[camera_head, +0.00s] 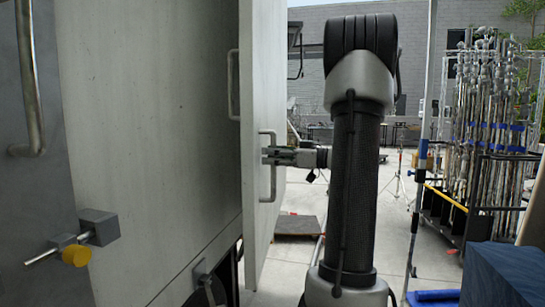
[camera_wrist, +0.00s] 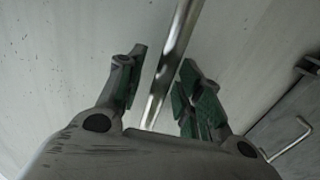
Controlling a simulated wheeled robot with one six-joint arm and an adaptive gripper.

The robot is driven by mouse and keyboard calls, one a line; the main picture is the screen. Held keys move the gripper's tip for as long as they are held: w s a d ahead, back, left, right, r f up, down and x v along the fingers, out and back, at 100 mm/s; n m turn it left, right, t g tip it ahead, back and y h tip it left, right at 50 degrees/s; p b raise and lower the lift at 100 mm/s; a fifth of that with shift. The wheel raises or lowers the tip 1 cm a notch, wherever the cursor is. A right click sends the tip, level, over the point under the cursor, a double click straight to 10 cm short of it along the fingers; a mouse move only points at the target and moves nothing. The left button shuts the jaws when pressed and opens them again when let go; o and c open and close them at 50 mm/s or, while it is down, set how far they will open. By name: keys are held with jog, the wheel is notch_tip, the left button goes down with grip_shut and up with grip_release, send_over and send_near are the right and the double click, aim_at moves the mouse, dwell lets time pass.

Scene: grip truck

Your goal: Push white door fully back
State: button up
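The white door (camera_head: 262,60) stands swung out in the head view, seen at a steep angle left of my arm. A metal bar handle (camera_head: 273,186) is on its face. My gripper (camera_head: 266,155) is at this handle, reaching in from the right. In the wrist view, my gripper (camera_wrist: 164,62) is open, with one green-padded finger on each side of the handle bar (camera_wrist: 171,62). Gaps show between the bar and both fingers. The door surface (camera_wrist: 60,50) fills the background there.
Another pale panel (camera_head: 150,120) with its own handle (camera_head: 233,85) is at left. A latch with a yellow knob (camera_head: 76,256) sticks out lower left. A rack of poles (camera_head: 490,130) and a blue box (camera_head: 503,275) stand at right. Paved floor (camera_head: 400,225) shows beyond.

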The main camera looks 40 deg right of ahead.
jog(key=v, duration=1.2)
dwell(0.5)
